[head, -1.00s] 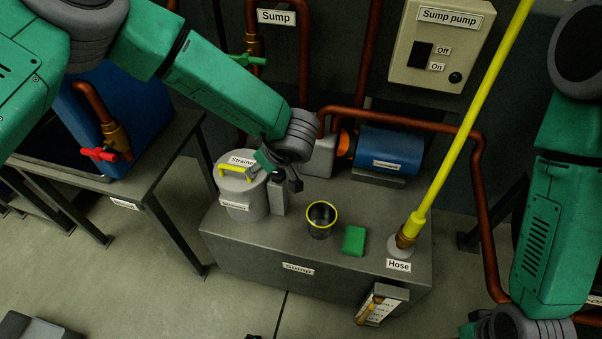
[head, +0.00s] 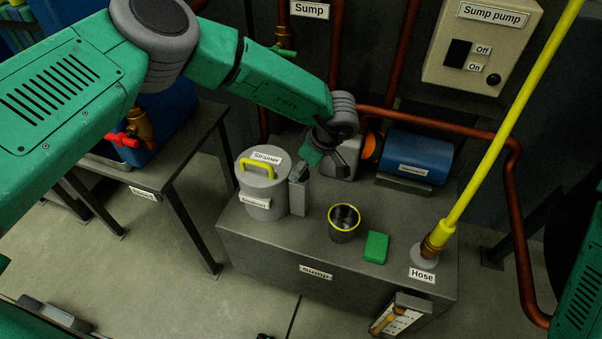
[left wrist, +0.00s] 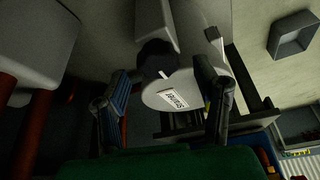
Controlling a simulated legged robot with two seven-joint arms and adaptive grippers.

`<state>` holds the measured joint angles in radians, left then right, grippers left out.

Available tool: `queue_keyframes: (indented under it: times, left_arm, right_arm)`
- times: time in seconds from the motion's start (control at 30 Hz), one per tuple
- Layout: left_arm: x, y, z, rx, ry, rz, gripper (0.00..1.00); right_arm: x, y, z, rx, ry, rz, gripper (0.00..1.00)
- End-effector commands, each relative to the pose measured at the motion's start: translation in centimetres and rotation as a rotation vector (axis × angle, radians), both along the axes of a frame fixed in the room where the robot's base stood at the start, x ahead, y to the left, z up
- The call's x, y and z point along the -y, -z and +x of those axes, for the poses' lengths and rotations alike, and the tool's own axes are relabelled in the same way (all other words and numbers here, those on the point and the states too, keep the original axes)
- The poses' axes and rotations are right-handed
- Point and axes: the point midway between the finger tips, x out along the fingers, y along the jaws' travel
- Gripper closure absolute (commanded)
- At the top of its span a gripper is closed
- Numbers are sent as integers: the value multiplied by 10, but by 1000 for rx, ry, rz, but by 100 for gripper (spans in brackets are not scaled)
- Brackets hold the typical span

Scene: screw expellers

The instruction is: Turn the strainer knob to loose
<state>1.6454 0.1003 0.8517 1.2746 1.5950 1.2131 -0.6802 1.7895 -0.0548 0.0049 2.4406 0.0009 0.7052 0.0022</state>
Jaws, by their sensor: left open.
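The strainer (head: 263,207) is a grey cylinder with a labelled lid and a yellow handle (head: 256,169); it stands upright at the left end of the grey sump. A grey post (head: 298,198) stands at its right side. My left gripper (head: 303,169) is open, just right of the lid and by the post top. In the left wrist view, a dark round knob (left wrist: 156,54) with a short white mark lies beyond and between the two spread fingers, beside the strainer's labelled lid (left wrist: 182,97). Contact cannot be told. My right gripper is out of view; only its arm shows.
A yellow-rimmed cup (head: 342,228) and a green block (head: 376,247) sit on the sump top (head: 310,245). A yellow hose pole (head: 490,150) rises at right. The blue pump (head: 418,156) and copper pipes stand behind. A table (head: 190,130) is at left.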

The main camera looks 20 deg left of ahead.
Motion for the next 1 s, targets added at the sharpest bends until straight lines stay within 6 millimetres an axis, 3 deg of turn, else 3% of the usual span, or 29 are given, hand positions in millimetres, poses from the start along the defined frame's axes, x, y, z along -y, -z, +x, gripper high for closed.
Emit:
queue_keyframes:
  times: [0.2, 0.5, 0.53, 0.67, 1.0]
  left_arm:
    - [-6, 19, 2, 1, 1, 0, 44]
    - [-9, 20, 3, 1, 2, 0, 44]
    - [-9, 20, 3, 1, 2, 0, 48]
    - [-8, 20, 3, 2, 1, -1, 94]
    - [-8, 20, 4, 2, -24, 0, 94]
  right_arm:
    - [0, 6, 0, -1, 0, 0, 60]
    - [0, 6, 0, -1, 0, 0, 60]
    - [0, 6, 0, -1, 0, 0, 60]
    - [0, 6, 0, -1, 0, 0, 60]
    - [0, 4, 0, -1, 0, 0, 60]
